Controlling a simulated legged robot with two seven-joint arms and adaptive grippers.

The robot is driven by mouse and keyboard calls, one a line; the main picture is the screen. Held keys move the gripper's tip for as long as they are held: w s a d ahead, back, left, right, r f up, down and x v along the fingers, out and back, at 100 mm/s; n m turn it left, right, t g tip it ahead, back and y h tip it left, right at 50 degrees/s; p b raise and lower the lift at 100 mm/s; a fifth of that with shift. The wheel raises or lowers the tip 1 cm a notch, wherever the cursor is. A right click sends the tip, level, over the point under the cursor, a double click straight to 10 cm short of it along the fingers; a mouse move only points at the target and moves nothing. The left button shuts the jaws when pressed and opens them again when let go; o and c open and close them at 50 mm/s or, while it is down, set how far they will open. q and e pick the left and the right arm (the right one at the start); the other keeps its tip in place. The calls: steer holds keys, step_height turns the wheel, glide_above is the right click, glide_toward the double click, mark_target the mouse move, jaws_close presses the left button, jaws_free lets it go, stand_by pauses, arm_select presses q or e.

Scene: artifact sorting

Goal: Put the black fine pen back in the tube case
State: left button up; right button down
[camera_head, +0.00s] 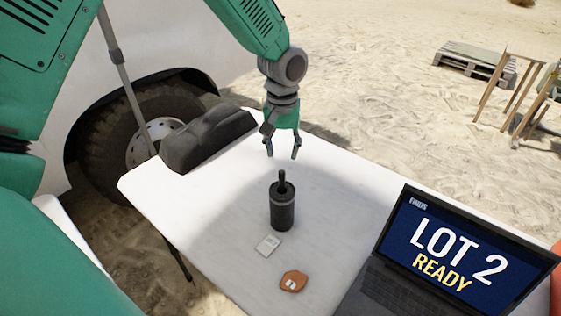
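A dark cylindrical tube case (283,213) stands upright on the white table (225,215). A thin black pen-like piece (282,181) sticks up out of its top; its lower part is hidden inside the case. My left gripper (283,155) hangs above and behind the case, pointing down. Its two fingers are apart with nothing between them, and it is clear of the pen. My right gripper is not in view.
A small white card (268,245) and an orange-brown shard with a label (293,282) lie in front of the case. An open laptop (450,250) reads "LOT 2 READY". A dark case (207,138) lies at the back left. The table's left part is clear.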

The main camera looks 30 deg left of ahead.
arm_select(q)
steer(key=shift+r, duration=0.25)
steer(key=s+d+f+m, duration=0.1)
steer(key=s+f, duration=0.5)
steer(key=s, duration=0.1)
steer(key=s+d+f+m, duration=0.1)
steer(key=s+d+f, duration=0.1)
steer(key=s+f, duration=0.4)
steer(key=s+d+f+m+h, duration=0.1)
steer(key=s+d+f, duration=0.1)
steer(key=s+f, duration=0.5)
steer(key=shift+s+d+f+m, duration=0.15)
steer(key=shift+s+f+m, duration=0.25)
steer(key=shift+f, duration=0.1)
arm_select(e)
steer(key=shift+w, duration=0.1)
arm_select(q)
steer(key=s+a+f+m+y, duration=0.1)
steer(key=s+a+m, duration=0.1)
steer(key=s, duration=0.7)
steer(key=shift+s+f+t, duration=0.2)
steer(key=shift+t, duration=0.1)
